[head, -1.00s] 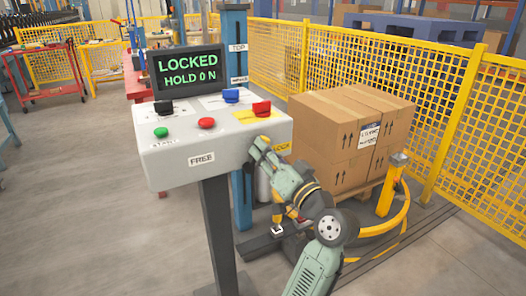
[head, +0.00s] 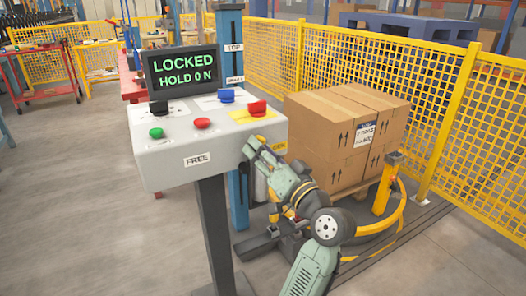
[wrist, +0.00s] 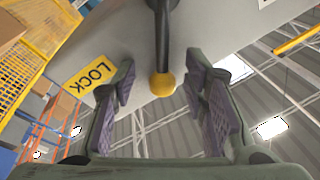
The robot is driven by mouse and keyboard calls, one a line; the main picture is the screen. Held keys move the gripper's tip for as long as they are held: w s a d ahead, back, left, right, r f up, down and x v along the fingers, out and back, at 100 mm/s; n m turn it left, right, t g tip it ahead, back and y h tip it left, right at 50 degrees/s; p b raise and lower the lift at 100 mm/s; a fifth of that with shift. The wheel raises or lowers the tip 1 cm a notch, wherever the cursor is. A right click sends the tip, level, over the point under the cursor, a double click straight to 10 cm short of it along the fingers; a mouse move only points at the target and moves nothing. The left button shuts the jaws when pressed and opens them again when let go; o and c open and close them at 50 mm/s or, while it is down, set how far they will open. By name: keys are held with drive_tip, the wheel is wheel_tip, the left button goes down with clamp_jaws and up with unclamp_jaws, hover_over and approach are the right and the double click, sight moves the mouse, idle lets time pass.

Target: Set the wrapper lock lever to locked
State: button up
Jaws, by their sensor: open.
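The lock lever is a dark rod (wrist: 162,40) with a yellow ball knob (wrist: 162,84), hanging from the console in the wrist view. It stands between the two fingers of my open gripper (wrist: 160,72), with gaps visible on both sides. A yellow LOCK label (wrist: 91,73) is to its left. In the head view my gripper (head: 251,152) is at the front lower right of the console (head: 165,165) and hides the lever. A FREE label (head: 198,160) is on the console's front, left of my gripper. The display (head: 183,68) reads LOCKED, HOLD 0 N.
The console top carries a green button (head: 156,133), a red button (head: 203,123), and black, blue and red switches. Stacked cartons (head: 340,135) stand behind my arm at right, with a yellow ring (head: 385,222) around their base. Yellow fencing (head: 440,110) closes the back.

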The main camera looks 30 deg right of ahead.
drive_tip(key=shift+s, duration=0.1)
drive_tip(key=v, duration=1.2)
